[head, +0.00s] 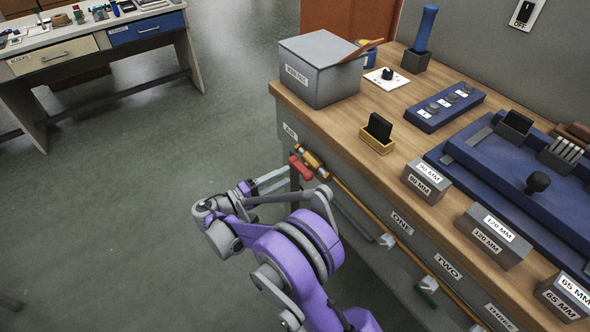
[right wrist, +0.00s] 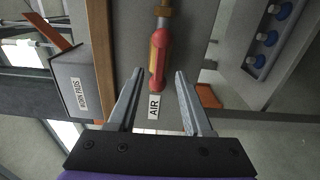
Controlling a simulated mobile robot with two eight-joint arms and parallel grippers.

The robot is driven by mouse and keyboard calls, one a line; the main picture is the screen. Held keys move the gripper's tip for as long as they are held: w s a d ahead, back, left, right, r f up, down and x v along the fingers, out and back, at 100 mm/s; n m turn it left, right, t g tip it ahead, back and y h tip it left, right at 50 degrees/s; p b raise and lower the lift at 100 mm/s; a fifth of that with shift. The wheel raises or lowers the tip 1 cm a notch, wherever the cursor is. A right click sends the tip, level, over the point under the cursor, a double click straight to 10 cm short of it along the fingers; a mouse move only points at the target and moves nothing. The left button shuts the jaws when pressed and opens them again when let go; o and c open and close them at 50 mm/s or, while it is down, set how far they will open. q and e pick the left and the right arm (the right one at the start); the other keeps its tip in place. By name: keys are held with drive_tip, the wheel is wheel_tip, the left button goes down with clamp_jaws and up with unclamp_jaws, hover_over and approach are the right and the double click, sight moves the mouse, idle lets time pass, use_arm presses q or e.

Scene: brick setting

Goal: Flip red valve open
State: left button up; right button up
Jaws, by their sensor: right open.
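The red valve handle (head: 300,168) is on a brass valve (head: 313,160) at the left end of a pipe along the bench front. In the right wrist view the red handle (right wrist: 157,62) points down the picture, with its lower end between the fingertips and the rest beyond them. My right gripper (head: 289,183) is open beside the handle. In the right wrist view its two fingers (right wrist: 160,74) stand apart on either side of the handle, with visible gaps. My left gripper is not in view.
An AIR label (right wrist: 154,107) is on the bench front near the valve. A grey box (head: 322,75) stands on the bench corner above. The brass pipe (head: 372,205) runs right along the drawers, with other fittings (head: 428,284). The floor to the left is clear.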

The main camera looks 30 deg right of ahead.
drive_tip(key=a, duration=0.4)
drive_tip(key=shift+s, duration=0.15)
